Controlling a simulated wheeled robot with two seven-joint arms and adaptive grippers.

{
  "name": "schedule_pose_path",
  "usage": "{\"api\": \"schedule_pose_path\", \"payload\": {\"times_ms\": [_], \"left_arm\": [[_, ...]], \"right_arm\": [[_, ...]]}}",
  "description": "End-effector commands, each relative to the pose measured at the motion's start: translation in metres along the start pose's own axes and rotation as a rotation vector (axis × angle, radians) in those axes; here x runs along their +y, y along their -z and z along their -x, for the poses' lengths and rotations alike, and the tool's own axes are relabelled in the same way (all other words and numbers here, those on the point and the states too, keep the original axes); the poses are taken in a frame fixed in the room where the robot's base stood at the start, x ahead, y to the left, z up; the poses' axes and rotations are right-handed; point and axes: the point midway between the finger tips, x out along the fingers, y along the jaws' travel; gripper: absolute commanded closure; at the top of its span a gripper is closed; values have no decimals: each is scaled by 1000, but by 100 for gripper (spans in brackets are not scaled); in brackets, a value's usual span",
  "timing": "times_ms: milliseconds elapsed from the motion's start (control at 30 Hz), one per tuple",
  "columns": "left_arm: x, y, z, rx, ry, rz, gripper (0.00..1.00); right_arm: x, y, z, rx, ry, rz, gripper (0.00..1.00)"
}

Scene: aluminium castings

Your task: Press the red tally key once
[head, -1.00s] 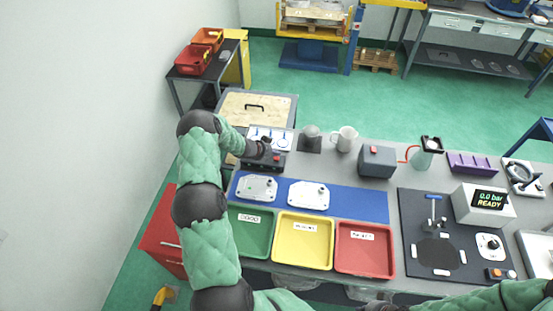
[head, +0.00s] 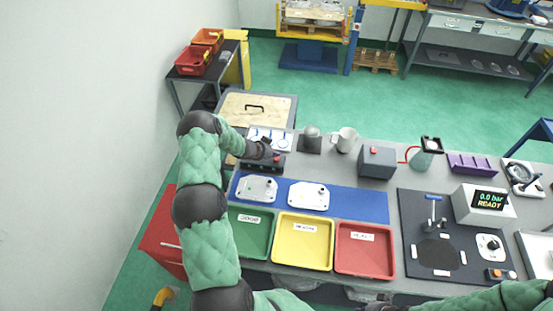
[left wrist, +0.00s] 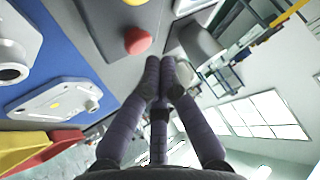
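The red tally key (head: 277,157) is a small round button on a dark box (head: 262,167) behind the blue mat. In the left wrist view the red key (left wrist: 138,40) shows as a dome just beyond and left of my fingertips. My left gripper (head: 268,150) is beside the key, at the box. In the left wrist view the fingers (left wrist: 160,62) meet at their tips with nothing between them. I cannot tell whether they touch the key. My right gripper (head: 375,306) shows only as a dark part at the bottom edge; its fingers are not clear.
Two metal castings (head: 308,196) lie on the blue mat (head: 360,204). Green, yellow (head: 303,260) and red trays stand in front. A grey box (head: 377,162) with a red top part, a mug (head: 346,140) and a dark stand (head: 311,145) are to the right of the tally box.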

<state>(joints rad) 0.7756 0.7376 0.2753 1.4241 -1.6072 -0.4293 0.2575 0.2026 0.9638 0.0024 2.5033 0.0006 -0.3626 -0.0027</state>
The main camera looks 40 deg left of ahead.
Motion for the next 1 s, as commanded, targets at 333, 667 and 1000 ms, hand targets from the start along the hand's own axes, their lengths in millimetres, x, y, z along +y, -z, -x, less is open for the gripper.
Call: {"api": "schedule_pose_path", "payload": {"times_ms": [333,667,1000], "left_arm": [[2,-5,-5,0,-1,0,100],[2,-6,-6,0,0,0,100],[3,-7,-8,0,0,0,100]], "right_arm": [[1,0,-3,0,0,0,100],[1,0,-3,0,0,0,100],[2,0,-5,0,0,0,100]]}}
